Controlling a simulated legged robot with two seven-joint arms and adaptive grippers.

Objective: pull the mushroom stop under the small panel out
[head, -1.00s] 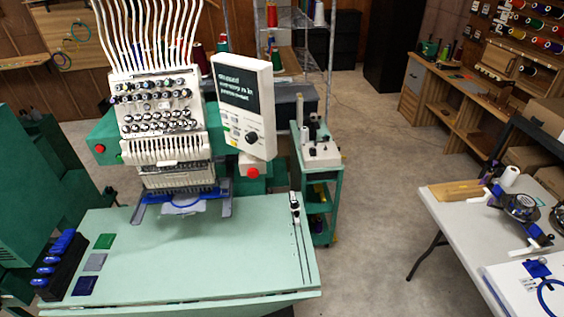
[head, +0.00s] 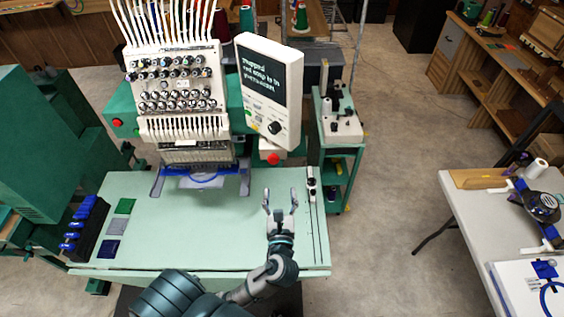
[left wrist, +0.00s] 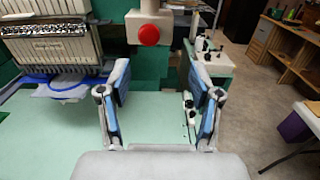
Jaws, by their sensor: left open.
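The red mushroom stop (head: 273,159) sits on a pale box under the small panel (head: 268,90), to the right of the embroidery head. In the left wrist view the mushroom stop (left wrist: 149,35) is ahead, above and between my fingers, clear of both. My left gripper (head: 281,194) is open and empty over the right part of the green table, short of the stop. Its two fingers also show spread in the left wrist view (left wrist: 160,85). My right gripper is not in view.
The green machine table (head: 180,228) has free room in its middle. A slotted rail (head: 313,205) with small knobs lies at its right. Another red button (head: 117,123) is on the machine's left. A green cart (head: 340,150) stands to the right.

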